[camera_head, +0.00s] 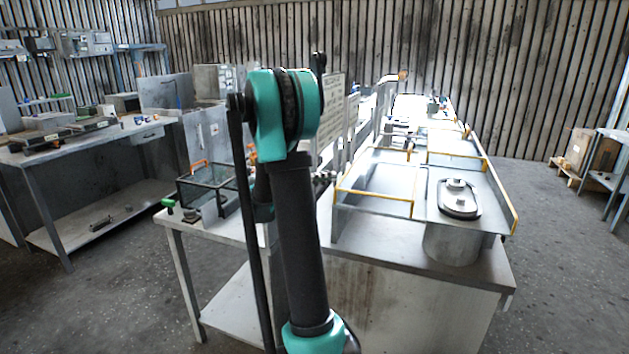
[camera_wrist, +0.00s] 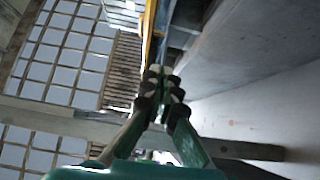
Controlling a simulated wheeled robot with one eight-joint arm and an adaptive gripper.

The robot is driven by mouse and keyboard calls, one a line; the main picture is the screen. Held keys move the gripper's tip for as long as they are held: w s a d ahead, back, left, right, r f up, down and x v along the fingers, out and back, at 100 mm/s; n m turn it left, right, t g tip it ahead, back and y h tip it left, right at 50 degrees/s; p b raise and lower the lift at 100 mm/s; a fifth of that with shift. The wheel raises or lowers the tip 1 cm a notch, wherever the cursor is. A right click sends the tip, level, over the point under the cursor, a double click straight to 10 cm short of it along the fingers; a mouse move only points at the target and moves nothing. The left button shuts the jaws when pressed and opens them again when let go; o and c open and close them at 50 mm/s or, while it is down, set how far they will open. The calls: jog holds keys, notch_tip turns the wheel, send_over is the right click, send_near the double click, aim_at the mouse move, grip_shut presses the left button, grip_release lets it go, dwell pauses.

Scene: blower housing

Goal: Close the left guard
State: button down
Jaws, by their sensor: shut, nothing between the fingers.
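My gripper (camera_wrist: 161,74) is shut and empty in the wrist view, its dark fingertips together. A yellow-edged strip (camera_wrist: 149,32) runs just beyond the fingertips; I cannot tell whether they touch it. In the head view, a yellow-edged guard frame (camera_head: 374,198) stands on the left part of the blower bench, and further yellow edging (camera_head: 457,155) lies behind it to the right. I cannot tell for sure which piece is the left guard or how far it is open. My arm hides part of the bench's left side and my gripper in the head view.
A round metal housing (camera_head: 455,240) with a grey oval part (camera_head: 459,199) on top is at the bench's front right. A clear box (camera_head: 207,187) with an orange handle stands on the left table. A large grey panel (camera_wrist: 250,50) fills the wrist view's right side.

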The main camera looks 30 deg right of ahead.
jog(key=shift+s+d, duration=0.45)
jog(key=shift+s, duration=0.2)
jog(key=shift+s+d, duration=0.45)
jog(key=shift+s, duration=0.2)
jog(key=s+d, duration=0.2)
jog(key=s, duration=0.1)
jog(key=shift+d, duration=0.4)
